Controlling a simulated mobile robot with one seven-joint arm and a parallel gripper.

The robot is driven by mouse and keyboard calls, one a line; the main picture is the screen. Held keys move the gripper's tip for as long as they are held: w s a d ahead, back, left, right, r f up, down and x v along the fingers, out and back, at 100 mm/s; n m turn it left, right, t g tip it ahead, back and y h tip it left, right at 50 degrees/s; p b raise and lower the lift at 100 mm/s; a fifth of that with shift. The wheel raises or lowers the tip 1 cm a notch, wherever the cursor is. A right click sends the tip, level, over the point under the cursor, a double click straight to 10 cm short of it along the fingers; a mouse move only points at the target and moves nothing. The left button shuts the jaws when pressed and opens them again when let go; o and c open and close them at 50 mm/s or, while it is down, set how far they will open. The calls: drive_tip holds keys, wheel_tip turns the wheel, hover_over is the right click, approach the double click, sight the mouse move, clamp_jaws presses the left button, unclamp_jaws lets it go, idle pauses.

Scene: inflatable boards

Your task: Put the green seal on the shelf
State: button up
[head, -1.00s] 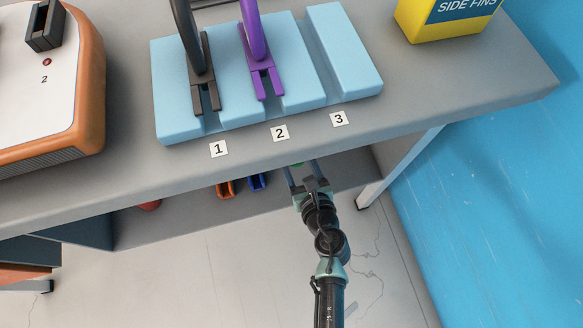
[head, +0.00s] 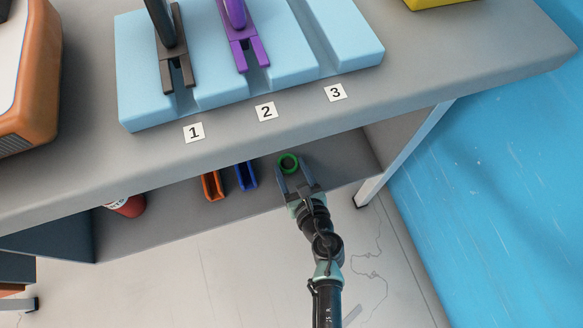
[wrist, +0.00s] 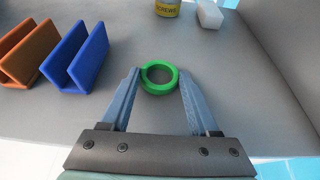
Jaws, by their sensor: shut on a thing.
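The green seal (head: 288,162) is a small ring. It is between the fingertips of my gripper (head: 291,174), over the lower shelf (head: 330,160) under the worktop. In the wrist view the green seal (wrist: 144,84) sits upright-facing between the two grey-blue fingers of my gripper (wrist: 158,88), which are shut on it. I cannot tell whether the ring touches the shelf surface (wrist: 215,85) or is just above it.
An orange holder (head: 212,185) and a blue holder (head: 246,176) stand on the shelf left of my gripper. A red can (head: 127,206) is farther left. A yellow screws tin (wrist: 167,8) and a white block (wrist: 210,14) stand behind. The worktop (head: 420,95) overhangs the shelf.

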drive_tip(key=o, duration=1.5)
drive_tip(key=shift+f, duration=0.1)
drive_tip(key=shift+c, duration=0.2)
drive_tip(key=shift+s+r+p, duration=0.1)
drive_tip(key=shift+r+p, duration=0.2)
drive_tip(key=p+v, duration=0.1)
drive_tip(key=v, duration=1)
drive_tip(key=shift+s+d+p, duration=0.2)
drive_tip(key=shift+s+p, duration=0.1)
drive_tip(key=shift+s, duration=0.05)
drive_tip(key=shift+r, duration=0.1)
